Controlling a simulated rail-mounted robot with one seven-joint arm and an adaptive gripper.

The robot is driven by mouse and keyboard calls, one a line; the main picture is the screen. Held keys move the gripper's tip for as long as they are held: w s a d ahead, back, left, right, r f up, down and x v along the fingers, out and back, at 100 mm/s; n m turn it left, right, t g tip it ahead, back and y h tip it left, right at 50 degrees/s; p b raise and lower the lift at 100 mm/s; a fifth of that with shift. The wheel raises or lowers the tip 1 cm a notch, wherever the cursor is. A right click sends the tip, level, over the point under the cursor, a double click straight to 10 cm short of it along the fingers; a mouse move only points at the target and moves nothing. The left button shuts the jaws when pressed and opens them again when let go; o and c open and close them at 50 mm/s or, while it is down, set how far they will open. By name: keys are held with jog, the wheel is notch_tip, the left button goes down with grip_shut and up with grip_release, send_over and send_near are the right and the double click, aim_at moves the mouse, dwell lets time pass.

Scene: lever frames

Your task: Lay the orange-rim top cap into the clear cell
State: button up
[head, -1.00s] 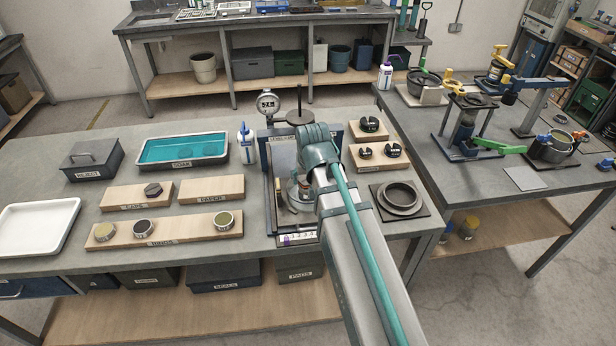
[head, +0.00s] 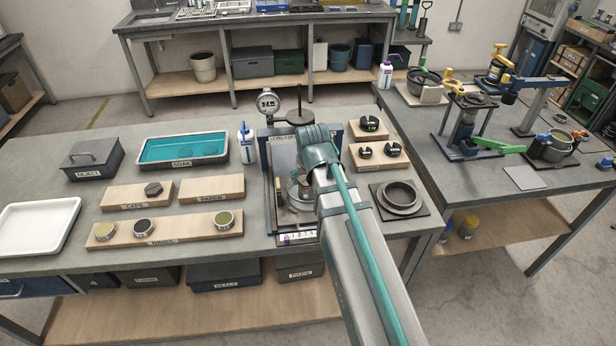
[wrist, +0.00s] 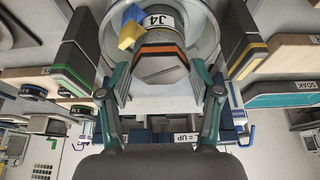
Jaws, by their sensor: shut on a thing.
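In the head view a small round cell (head: 297,187) stands on the levelling stand, just left of my arm. My arm hides the gripper and cap there.
A dial gauge (head: 268,103) rises behind the stand. Boards with dark round pieces (head: 365,152) and a large grey ring (head: 399,195) lie right.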

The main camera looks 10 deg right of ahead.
jog(key=o, duration=1.5)
